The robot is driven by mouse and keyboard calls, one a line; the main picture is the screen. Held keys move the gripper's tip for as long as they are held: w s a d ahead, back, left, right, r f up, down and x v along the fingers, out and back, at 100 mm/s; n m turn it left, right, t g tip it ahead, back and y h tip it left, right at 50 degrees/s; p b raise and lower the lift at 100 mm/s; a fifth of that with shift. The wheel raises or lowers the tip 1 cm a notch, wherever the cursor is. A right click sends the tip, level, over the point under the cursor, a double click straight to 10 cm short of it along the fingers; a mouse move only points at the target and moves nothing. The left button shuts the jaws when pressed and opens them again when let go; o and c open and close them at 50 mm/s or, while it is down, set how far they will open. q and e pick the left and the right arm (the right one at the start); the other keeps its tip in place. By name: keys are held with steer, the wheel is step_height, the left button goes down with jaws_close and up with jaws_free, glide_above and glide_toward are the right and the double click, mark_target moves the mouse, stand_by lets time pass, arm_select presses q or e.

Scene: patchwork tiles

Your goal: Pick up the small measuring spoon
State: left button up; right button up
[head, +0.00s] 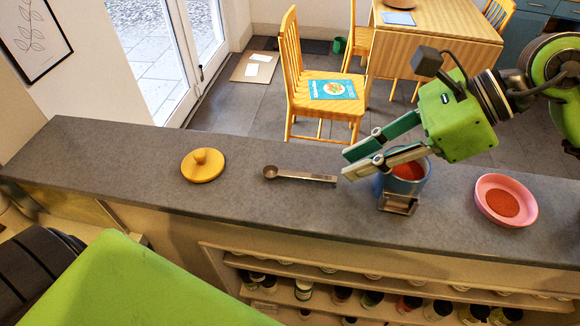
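The small metal measuring spoon (300,176) lies on the grey counter (240,215), its round bowl to the left and its handle pointing right. My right gripper (345,165) comes in from the right. Its two fingers are apart with nothing seen between them, and the tips are close to the handle's right end. I cannot tell whether they touch it. A large green part of my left arm (150,285) fills the lower left. Its fingers do not show.
A blue canister (412,187) with red contents stands under my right gripper, partly hidden. A pink bowl (490,195) of red powder is at right, a yellow lid (203,170) at left. Shelves with jars (370,299) lie below the counter, a chair (305,95) beyond it.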

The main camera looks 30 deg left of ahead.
mark_target(321, 177)
steer(key=shift+s+a+f+p, duration=0.15)
steer(key=shift+a+f+p, duration=0.15)
steer(key=shift+a+p, duration=0.2)
steer(key=p+x, duration=0.1)
steer(key=x, duration=0.2)
steer(key=shift+a+f+p, duration=0.2)
steer(key=shift+p, duration=0.15)
steer(key=shift+a+f, duration=0.25)
steer(key=shift+f, duration=0.1)
arm_select(q)
steer(key=shift+w+a+r, duration=0.1)
steer(key=shift+w+r, duration=0.1)
steer(key=shift+r, duration=0.55)
steer(key=shift+w+a+r, duration=0.1)
steer(key=shift+w+r, duration=0.1)
steer(key=shift+r, duration=0.5)
arm_select(e)
jaws_close()
